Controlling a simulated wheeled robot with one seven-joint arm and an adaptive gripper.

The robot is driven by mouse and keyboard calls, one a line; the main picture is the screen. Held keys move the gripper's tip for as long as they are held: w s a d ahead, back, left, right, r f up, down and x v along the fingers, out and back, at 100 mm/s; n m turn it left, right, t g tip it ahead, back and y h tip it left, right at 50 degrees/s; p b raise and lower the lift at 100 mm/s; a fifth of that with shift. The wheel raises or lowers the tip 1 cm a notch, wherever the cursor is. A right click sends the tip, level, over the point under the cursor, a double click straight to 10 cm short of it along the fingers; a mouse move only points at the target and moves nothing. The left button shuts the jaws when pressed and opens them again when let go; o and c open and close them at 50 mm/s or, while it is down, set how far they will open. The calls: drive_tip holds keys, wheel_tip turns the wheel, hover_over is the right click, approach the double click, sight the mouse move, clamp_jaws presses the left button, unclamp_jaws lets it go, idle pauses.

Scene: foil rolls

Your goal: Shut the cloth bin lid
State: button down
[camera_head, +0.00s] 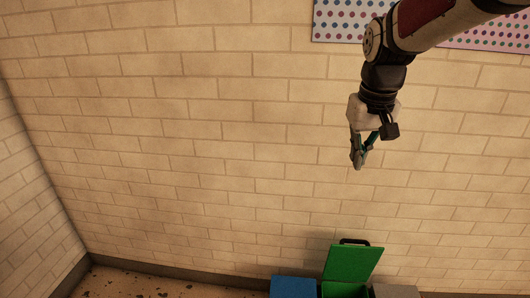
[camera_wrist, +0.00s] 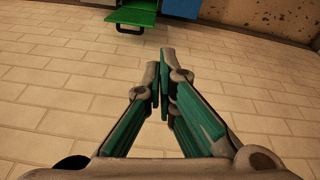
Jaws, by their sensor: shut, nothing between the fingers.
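A green bin (camera_head: 342,290) stands at the bottom of the head view, its front cut off by the frame edge. Its green lid (camera_head: 352,263) is raised and leans back toward the wall, with a dark handle (camera_head: 354,241) at its top edge. In the wrist view the green lid (camera_wrist: 133,14) and its handle (camera_wrist: 125,29) show at the top, left of centre. My gripper (camera_head: 358,165) hangs in the air above the lid, well clear of it. In the wrist view my gripper (camera_wrist: 160,75) has its fingertips together, with nothing between them.
A blue bin (camera_head: 293,287) stands just left of the green one, and a grey one (camera_head: 396,291) stands to its right. A brick wall (camera_head: 200,130) is behind them. A dotted panel (camera_head: 345,20) hangs on it behind my arm. Speckled floor (camera_head: 150,283) is bare at the left.

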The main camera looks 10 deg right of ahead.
drive_tip(key=w+d+f+b, duration=0.35)
drive_tip(key=w+f, duration=0.25)
drive_tip(key=f, duration=0.2)
drive_tip(key=w+d+f+b, duration=0.3)
drive_tip(key=w+d+f, duration=0.25)
drive_tip(key=f, duration=0.25)
drive_tip(key=w+d+f+b, duration=0.2)
drive_tip(key=d+f+b, duration=0.1)
drive_tip(key=f, duration=0.7)
drive_tip(key=w+d+f+m+g+b, duration=0.1)
drive_tip(key=w+d+f+b, duration=0.2)
drive_tip(key=f, duration=0.7)
drive_tip(key=w+d+f+m+b, duration=0.1)
drive_tip(key=w+d+f+b, duration=0.2)
drive_tip(key=f, duration=0.7)
drive_tip(key=shift+w+d+f+y+b, duration=0.2)
drive_tip(key=shift+d+f+y+b, duration=0.1)
drive_tip(key=shift+b, duration=0.35)
